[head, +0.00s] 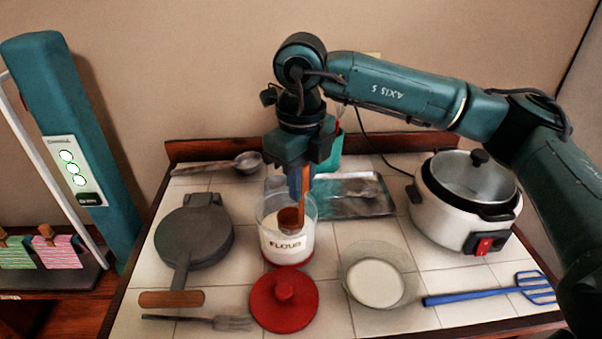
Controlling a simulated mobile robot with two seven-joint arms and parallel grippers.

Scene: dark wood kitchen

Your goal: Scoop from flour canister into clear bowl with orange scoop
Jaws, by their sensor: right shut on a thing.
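The clear flour canister (288,246), labelled FLOUR and holding white flour, stands open near the middle of the tiled counter. My right gripper (299,186) points down above it, shut on the orange scoop's handle. The orange scoop (290,218) is upright, its cup inside the canister; whether the cup touches the flour is hard to tell. The clear bowl (408,288) stands to the right and nearer the front, with a white layer in its bottom. The red lid (284,299) lies flat in front of the canister. My left gripper is not in view.
A waffle iron (194,238) lies left of the canister, with a fork (205,322) in front. A metal tray (352,205) and teal container (330,155) are behind. A rice cooker (455,222) and blue spatula (480,294) are right. A ladle (246,164) lies at back left.

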